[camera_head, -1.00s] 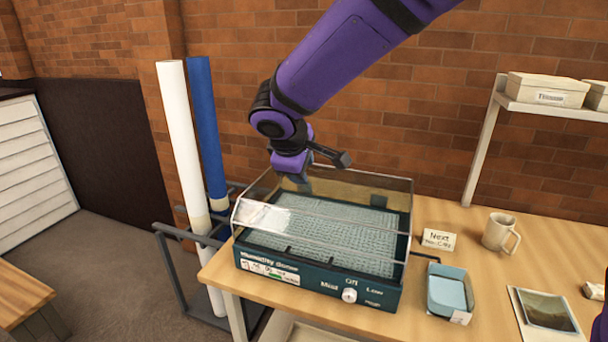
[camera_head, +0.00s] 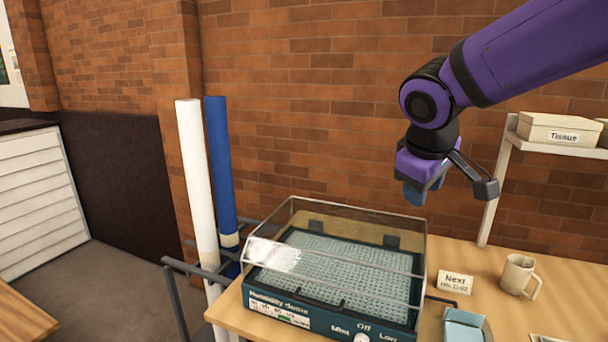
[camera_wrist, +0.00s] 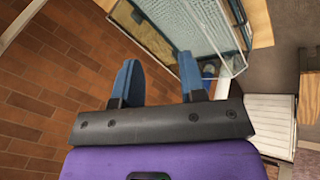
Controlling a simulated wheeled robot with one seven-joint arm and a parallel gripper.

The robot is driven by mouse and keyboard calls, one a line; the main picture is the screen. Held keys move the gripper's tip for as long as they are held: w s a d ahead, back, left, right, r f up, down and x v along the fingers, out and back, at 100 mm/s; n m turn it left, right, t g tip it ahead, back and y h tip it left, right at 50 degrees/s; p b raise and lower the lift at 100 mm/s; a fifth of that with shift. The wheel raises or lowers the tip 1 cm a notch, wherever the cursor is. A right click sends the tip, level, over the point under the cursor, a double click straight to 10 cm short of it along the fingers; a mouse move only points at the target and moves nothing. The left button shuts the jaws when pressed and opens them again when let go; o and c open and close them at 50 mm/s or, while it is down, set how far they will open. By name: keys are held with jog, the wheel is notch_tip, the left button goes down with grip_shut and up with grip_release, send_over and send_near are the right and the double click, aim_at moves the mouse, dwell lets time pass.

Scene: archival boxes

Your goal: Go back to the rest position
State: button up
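My gripper (camera_head: 414,192) hangs in the air at the upper right of the head view, above and to the right of the humidity dome (camera_head: 318,318). In the wrist view my gripper (camera_wrist: 158,70) has its two blue fingers apart with nothing between them. The dome is a dark teal box with a clear cover over a pale textured bed. The cover appears closed. The dome also shows at the top of the wrist view (camera_wrist: 190,52), beyond the fingers.
The dome stands on a wooden table (camera_head: 500,305) with a "Next" card (camera_head: 455,282), a mug (camera_head: 519,275) and a small blue-lined tray (camera_head: 463,326). White (camera_head: 197,180) and blue (camera_head: 221,170) rolls stand at left. A shelf holds a Tissue box (camera_head: 560,129). Brick wall lies behind.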

jog(key=s+d+m+y, duration=0.1)
jog(key=s+d+m, duration=0.2)
jog(key=s, duration=0.6)
jog(key=s+d+m+y, duration=0.1)
jog(key=s+d+m, duration=0.3)
jog(key=s+d, duration=0.3)
jog(key=s, duration=0.3)
jog(key=shift+r, duration=0.35)
